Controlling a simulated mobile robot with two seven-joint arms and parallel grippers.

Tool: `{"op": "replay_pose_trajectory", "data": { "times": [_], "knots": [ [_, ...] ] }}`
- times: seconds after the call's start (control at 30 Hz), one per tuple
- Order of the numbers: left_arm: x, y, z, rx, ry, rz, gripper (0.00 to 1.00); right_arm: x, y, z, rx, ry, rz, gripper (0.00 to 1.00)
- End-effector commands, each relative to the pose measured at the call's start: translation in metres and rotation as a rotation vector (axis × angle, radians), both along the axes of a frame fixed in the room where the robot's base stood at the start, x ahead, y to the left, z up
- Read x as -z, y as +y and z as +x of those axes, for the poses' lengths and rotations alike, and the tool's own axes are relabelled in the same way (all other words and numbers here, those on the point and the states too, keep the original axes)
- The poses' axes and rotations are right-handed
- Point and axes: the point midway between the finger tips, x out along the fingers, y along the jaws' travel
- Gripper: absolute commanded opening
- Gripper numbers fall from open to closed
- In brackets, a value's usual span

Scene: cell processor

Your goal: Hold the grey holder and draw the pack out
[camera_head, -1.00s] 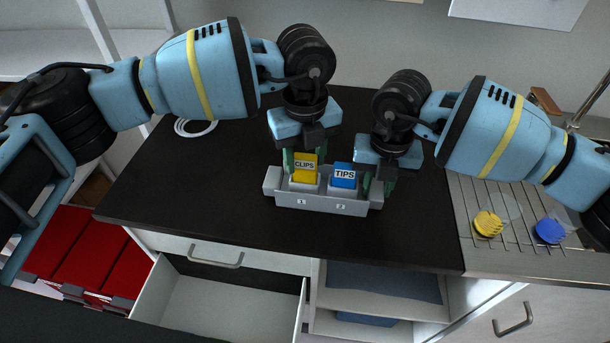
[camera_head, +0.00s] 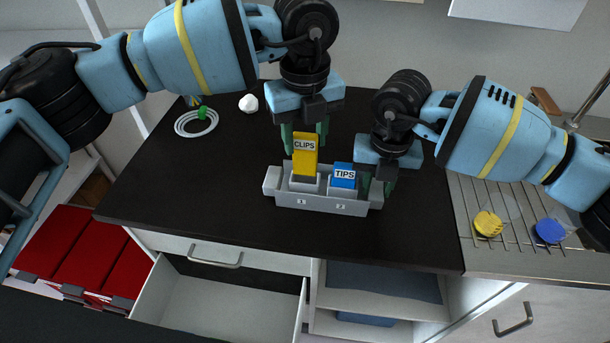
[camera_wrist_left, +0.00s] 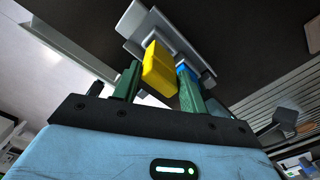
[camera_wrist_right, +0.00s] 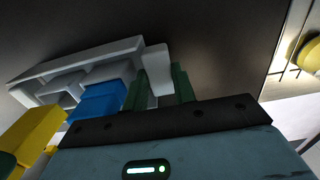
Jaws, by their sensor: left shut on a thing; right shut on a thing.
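The grey holder (camera_head: 320,205) stands on the dark counter, with slots marked 1 and 2. The yellow CLIPS pack (camera_head: 305,160) is raised upright above slot 1; whether its lower end is clear of the slot is hard to tell. My left gripper (camera_head: 305,137) is shut on this pack's top; the pack also shows between the fingers in the left wrist view (camera_wrist_left: 158,70). The blue TIPS pack (camera_head: 344,176) sits low in slot 2. My right gripper (camera_head: 377,186) is shut on the holder's right end, seen between its fingers in the right wrist view (camera_wrist_right: 158,72).
An open drawer (camera_head: 225,305) is below the front edge. Yellow (camera_head: 488,224) and blue (camera_head: 550,231) items lie on the ribbed drainer at right.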

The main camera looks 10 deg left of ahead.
Motion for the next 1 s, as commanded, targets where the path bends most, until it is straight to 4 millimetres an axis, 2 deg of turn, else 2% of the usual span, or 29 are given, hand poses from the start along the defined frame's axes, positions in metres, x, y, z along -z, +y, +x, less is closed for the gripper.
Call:
{"op": "replay_pose_trajectory", "data": {
  "times": [0.17, 0.8, 1.0],
  "knots": [
    [-0.007, 0.000, 0.000, 0.000, -0.002, 0.000, 0.02, 0.000, 0.000, 0.000, 0.000, -0.001, 0.000, 0.00],
    [-0.061, 0.000, 0.000, 0.000, -0.001, 0.000, 0.02, 0.000, 0.000, 0.000, 0.000, 0.000, 0.000, 0.00],
    [-0.070, 0.000, 0.000, 0.000, 0.000, 0.000, 0.02, 0.000, 0.000, 0.000, 0.000, 0.000, 0.000, 0.00]
  ]
}}
